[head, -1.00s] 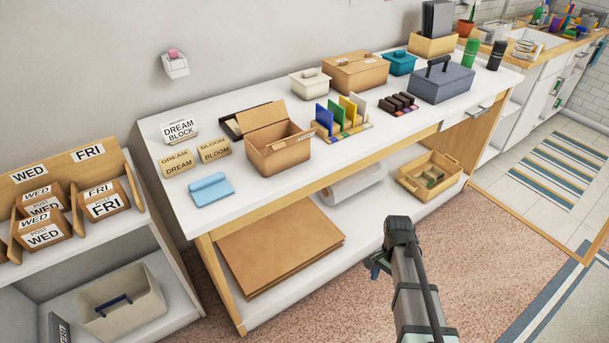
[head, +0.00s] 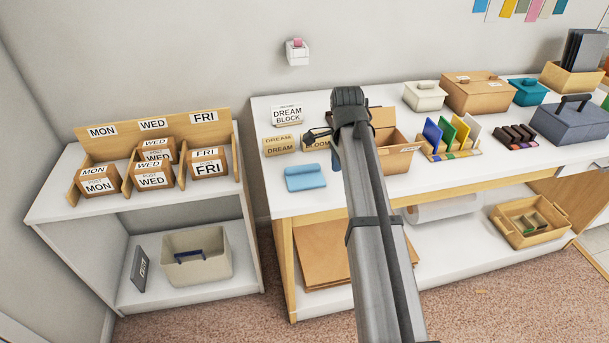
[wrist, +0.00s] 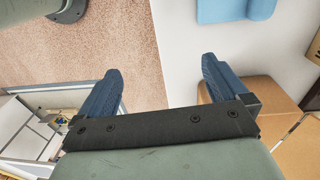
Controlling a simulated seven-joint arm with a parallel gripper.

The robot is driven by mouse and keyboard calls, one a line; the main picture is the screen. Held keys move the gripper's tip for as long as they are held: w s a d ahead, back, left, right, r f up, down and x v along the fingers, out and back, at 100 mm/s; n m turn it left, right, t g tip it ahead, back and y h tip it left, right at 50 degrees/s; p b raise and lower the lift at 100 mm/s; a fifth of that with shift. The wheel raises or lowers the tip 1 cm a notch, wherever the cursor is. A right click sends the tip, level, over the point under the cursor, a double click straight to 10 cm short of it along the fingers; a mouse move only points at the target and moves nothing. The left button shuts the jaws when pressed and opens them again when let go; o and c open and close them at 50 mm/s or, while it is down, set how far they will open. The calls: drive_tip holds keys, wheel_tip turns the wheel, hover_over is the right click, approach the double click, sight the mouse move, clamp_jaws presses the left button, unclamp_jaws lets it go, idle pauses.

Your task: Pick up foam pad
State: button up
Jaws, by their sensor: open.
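A light blue pad (head: 305,177), the likeliest foam pad in view, lies on the white worktop near its left front corner. It has a thicker rolled or folded part along its back edge. In the wrist view part of the pad (wrist: 222,9) shows at the top edge, beyond the fingers and cut off by the frame. My gripper (wrist: 160,70) is open with nothing between its two dark blue fingers, above the worktop's edge. In the head view my arm hides most of the gripper, which is apart from the pad.
DREAM and BLOOM blocks (head: 279,147) stand behind the pad. An open cardboard box (head: 398,155) stands to its right, partly behind my arm. A lower shelf unit (head: 250,245) with day-labelled boxes stands left. The worktop left and front of the pad is clear.

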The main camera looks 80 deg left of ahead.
wheel_tip(320, 180, up, 8)
hover_over(309, 176)
drive_tip(key=shift+y, duration=0.4)
drive_tip(key=f, duration=0.7)
drive_tip(key=shift+s+f, duration=0.3)
drive_tip(key=shift+s, duration=0.05)
drive_tip(key=shift+w+f, duration=0.15)
drive_tip(key=shift+f, duration=1.3)
drive_tip(key=shift+w+f, duration=0.15)
drive_tip(key=shift+f, duration=1.25)
drive_tip(key=shift+c, duration=0.4)
drive_tip(key=c, duration=0.7)
drive_tip(key=shift+o, duration=0.2)
